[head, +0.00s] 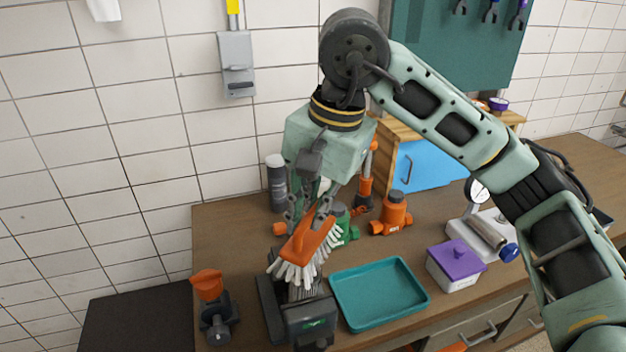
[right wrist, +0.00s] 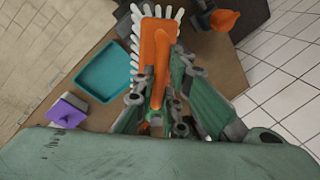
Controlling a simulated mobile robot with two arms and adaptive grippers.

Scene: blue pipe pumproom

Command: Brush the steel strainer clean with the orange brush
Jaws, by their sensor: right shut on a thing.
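The orange brush (head: 307,243) with white bristles is held in my right gripper (head: 312,210) over the left part of the bench. In the right wrist view, the gripper's fingers (right wrist: 160,97) are closed around the brush's handle, and its orange head (right wrist: 157,45) points away. A shiny steel cylinder (head: 487,234), perhaps the strainer, lies at the right near a blue knob (head: 509,252). It is well apart from the brush; its mesh cannot be made out. My left gripper is not in view.
A dark device (head: 308,318) stands below the brush. A teal tray (head: 345,314) and a purple-lidded box (head: 455,281) stand to its right. Orange valves (head: 397,215) and a grey bottle (head: 276,184) stand behind. An orange-topped fitting (head: 207,285) is at the left edge.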

